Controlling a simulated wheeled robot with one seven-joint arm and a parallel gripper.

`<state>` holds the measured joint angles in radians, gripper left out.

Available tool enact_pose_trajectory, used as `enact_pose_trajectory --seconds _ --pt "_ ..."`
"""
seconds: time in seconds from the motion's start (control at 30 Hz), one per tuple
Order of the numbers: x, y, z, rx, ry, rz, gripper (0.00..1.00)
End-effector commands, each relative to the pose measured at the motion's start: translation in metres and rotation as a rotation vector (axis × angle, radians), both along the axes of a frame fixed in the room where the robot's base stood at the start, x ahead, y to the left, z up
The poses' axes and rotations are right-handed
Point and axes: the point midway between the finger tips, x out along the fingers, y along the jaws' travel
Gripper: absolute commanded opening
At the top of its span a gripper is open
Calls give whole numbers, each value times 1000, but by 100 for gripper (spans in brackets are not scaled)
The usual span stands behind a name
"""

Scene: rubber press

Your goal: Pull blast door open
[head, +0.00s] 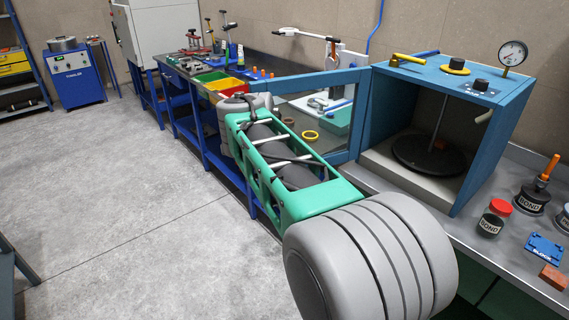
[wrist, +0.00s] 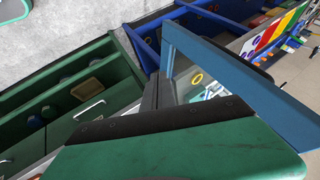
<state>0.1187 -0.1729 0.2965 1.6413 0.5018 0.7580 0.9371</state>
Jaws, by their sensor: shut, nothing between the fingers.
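The blue blast cabinet (head: 483,125) stands on the bench at right, its front open onto a dark round plate (head: 428,154). Its blue-framed glass door (head: 362,115) is swung wide out to the left from the cabinet's left side. My green and grey arm hides the door's lower left part. In the wrist view the door frame (wrist: 235,75) crosses from the upper middle to the right. My gripper (wrist: 151,93) is shut and empty, close beside the frame's near upright; I cannot tell whether they touch. In the head view my gripper is hidden behind my arm.
Bond jars (head: 493,218), a blue block (head: 545,249) and a yellow ring (head: 310,135) lie on the bench. Coloured bins (head: 223,88) stand farther left. A green drawer unit (wrist: 70,115) shows below in the wrist view. The grey floor (head: 110,200) at left is clear.

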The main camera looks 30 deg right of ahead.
Motion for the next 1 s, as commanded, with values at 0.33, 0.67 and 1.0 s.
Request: enact_pose_trajectory --seconds 0.33,0.67,1.0 --pt "45 16 1 0 1 -88 0" --pt "49 17 0 0 -1 -97 0" --pt "48 25 17 1 -2 -98 0"
